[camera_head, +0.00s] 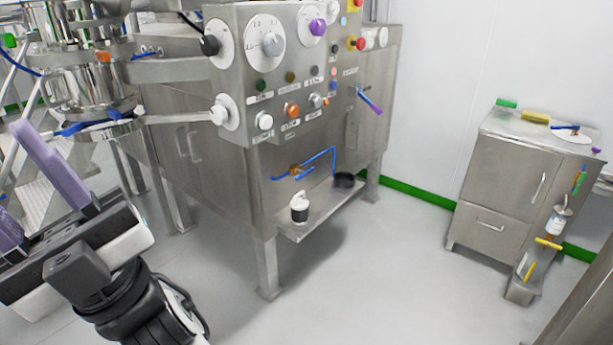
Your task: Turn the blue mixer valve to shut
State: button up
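A blue lever (92,123) sits across the bottom of the steel mixer vessel (92,82) at the upper left. Another blue handle (318,158), bent, is on a brass-coloured valve (295,170) under the steel cabinet. I cannot tell for certain which is the mixer valve, nor how far either is turned. My gripper (22,190), with purple finger pads, is at the left edge. Its fingers are apart with nothing seen between them, and part of it is cut off by the frame. It appears in front of the vessel's lower area, apart from both blue handles.
The steel cabinet (200,160) has dials, knobs and a blue-purple handle (369,100). A shelf (325,210) below holds a white-topped container (299,207) and a black bowl (344,180). A steel side cabinet (505,175) stands right. The floor between is clear.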

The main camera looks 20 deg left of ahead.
aim_at(301, 174)
jog(key=i+l, duration=0.5)
jog(key=i, duration=0.15)
jog(key=i+l, duration=0.5)
jog(key=i, duration=0.15)
jog(key=i+j+u, duration=0.1)
jog(key=i+j, duration=0.4)
